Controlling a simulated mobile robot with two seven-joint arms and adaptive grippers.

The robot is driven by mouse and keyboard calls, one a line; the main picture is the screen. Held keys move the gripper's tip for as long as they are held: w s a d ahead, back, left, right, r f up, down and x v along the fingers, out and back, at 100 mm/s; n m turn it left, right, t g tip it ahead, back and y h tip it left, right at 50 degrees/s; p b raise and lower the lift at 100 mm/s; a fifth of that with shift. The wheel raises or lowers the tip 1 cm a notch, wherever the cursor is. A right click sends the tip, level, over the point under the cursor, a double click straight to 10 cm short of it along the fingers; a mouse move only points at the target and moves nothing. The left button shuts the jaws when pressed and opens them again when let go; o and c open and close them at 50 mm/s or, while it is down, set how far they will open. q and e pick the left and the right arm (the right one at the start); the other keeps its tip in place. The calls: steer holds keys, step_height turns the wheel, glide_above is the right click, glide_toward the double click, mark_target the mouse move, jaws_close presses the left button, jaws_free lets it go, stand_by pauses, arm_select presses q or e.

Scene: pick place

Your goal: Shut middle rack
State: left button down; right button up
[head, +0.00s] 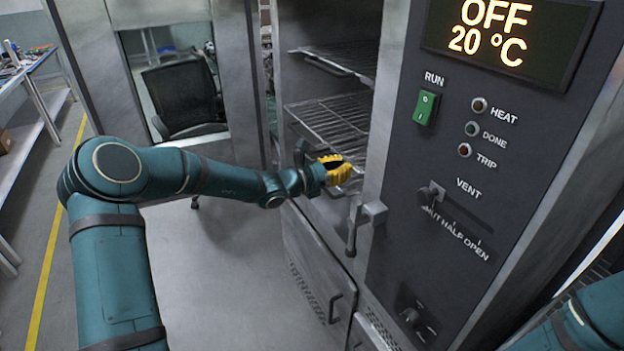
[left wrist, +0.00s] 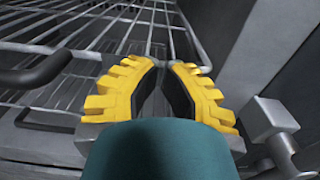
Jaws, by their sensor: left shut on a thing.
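The middle rack (head: 335,120) is a wire shelf inside the open oven chamber, below an upper rack. My left gripper (head: 345,167), with yellow fingers, is at the rack's front edge, near the right side of the opening. In the left wrist view the fingers (left wrist: 162,70) come together at the tips by the rack wires (left wrist: 110,28). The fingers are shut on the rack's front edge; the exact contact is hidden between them. My right gripper is out of view; only part of my right arm shows at the lower right.
The upper rack (head: 345,57) sits above. A metal latch (head: 367,215) sticks out from the frame right of my left gripper. The control panel (head: 480,180) is at the right. The open door (head: 185,75) with its window stands at the left. A lower drawer front (head: 315,270) is beneath.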

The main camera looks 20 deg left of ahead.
mark_target(363, 156)
arm_select(q)
steer(key=x, duration=0.6)
steer(key=shift+w+d, duration=0.15)
steer(key=shift+w, duration=0.05)
steer(key=shift+r, duration=0.15)
